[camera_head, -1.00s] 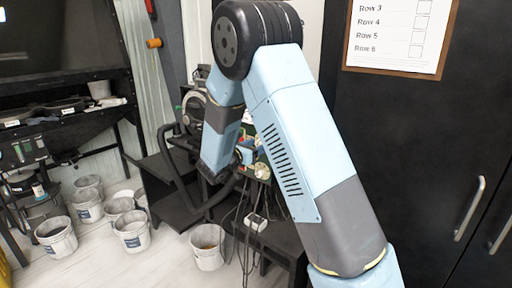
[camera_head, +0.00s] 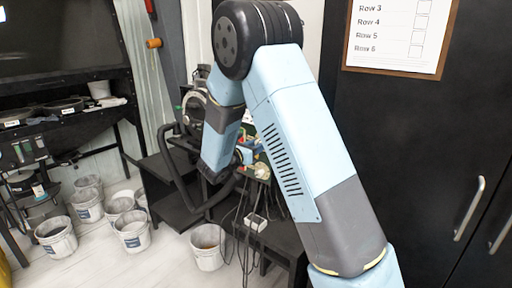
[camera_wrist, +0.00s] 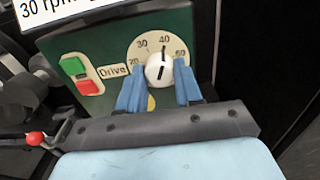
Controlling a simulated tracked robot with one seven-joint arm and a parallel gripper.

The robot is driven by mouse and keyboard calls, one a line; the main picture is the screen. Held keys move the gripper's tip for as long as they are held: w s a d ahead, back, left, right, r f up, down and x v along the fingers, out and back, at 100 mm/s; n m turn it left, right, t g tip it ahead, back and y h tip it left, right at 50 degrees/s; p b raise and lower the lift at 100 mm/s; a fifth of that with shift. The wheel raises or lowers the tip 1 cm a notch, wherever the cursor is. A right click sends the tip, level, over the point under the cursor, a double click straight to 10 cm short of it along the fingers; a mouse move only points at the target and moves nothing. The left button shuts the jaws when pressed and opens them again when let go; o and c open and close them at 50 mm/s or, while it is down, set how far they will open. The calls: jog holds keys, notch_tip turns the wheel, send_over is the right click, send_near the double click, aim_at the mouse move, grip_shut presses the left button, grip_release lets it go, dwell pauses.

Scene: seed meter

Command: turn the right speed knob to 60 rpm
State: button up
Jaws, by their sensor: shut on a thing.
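In the wrist view a white round knob (camera_wrist: 158,71) with a dark pointer line sits on a pale dial (camera_wrist: 146,48) on a green panel (camera_wrist: 112,46). The dial reads 20, 30, 40 and 60, with some of its lower part hidden by the fingers. The pointer aims nearly straight up, between 30 and 40 and closer to 40. My gripper (camera_wrist: 159,67) has one blue finger on each side of the knob and is shut on it. In the head view my arm mostly hides the panel, and the knob is too small to make out surely.
Left of the dial are a green and a red button (camera_wrist: 88,87) and a "Drive" label (camera_wrist: 113,70). A card reading "30 rpm" (camera_wrist: 35,8) is above. Cables hang under the panel; several white buckets (camera_head: 208,246) stand on the floor. A dark cabinet (camera_head: 420,150) is at right.

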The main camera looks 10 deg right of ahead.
jog(key=m, duration=1.9)
jog(key=shift+f+m, duration=0.1)
jog(key=shift+m, duration=0.5)
dwell(0.3)
jog(key=o, duration=0.8)
jog(key=shift+o, duration=1.2)
jog(key=shift+a, duration=0.1)
